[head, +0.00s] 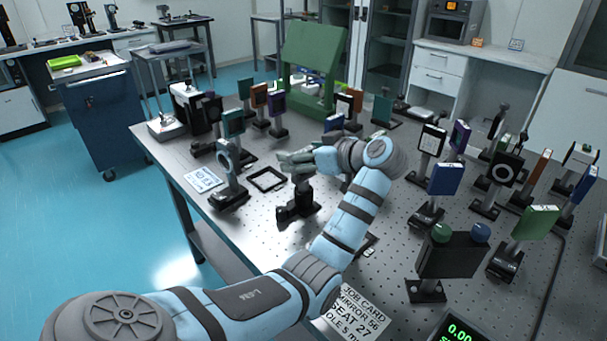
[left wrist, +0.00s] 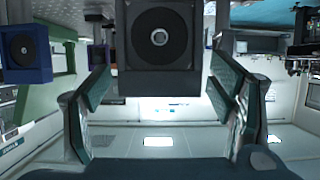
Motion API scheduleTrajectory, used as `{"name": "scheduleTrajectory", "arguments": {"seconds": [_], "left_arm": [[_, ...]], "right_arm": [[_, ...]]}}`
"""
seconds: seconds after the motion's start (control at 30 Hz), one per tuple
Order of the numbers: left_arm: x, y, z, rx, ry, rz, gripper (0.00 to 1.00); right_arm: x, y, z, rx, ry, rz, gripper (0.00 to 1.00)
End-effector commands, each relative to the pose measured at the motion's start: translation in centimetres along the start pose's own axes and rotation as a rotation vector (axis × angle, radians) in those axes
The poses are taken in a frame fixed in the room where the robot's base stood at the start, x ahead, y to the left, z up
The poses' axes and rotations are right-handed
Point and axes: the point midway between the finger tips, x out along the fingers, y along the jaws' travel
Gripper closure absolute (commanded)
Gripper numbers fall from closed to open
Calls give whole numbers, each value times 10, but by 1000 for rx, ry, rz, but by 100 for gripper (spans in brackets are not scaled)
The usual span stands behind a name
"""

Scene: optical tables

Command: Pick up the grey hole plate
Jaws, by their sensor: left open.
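The grey hole plate (left wrist: 158,38) is a dark square with a round hole in its middle. It fills the upper middle of the left wrist view, between and just beyond the fingers of my left gripper (left wrist: 160,88). The fingers are spread, with gaps on both sides of the plate. In the head view my left gripper (head: 294,160) is over a post on a black base (head: 297,208). The gripper hides most of whatever that post carries there. My right gripper is in neither view.
A green board (head: 315,58) stands behind. A job card (head: 357,312) lies in front.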

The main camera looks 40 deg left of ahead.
Motion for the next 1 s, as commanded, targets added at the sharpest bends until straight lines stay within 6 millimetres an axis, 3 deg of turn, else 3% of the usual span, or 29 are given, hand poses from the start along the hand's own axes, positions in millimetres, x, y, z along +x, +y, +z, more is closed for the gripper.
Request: {"name": "scheduleTrajectory", "arguments": {"seconds": [0.1,0.57,0.87,1.0], "left_arm": [[0,0,0,0,0,0,25],[-1,0,0,1,0,-1,99],[-1,0,-3,0,1,-1,100],[-7,0,-16,-3,1,0,100]], "right_arm": [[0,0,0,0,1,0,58],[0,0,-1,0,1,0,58],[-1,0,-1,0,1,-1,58],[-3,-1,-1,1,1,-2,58]]}}
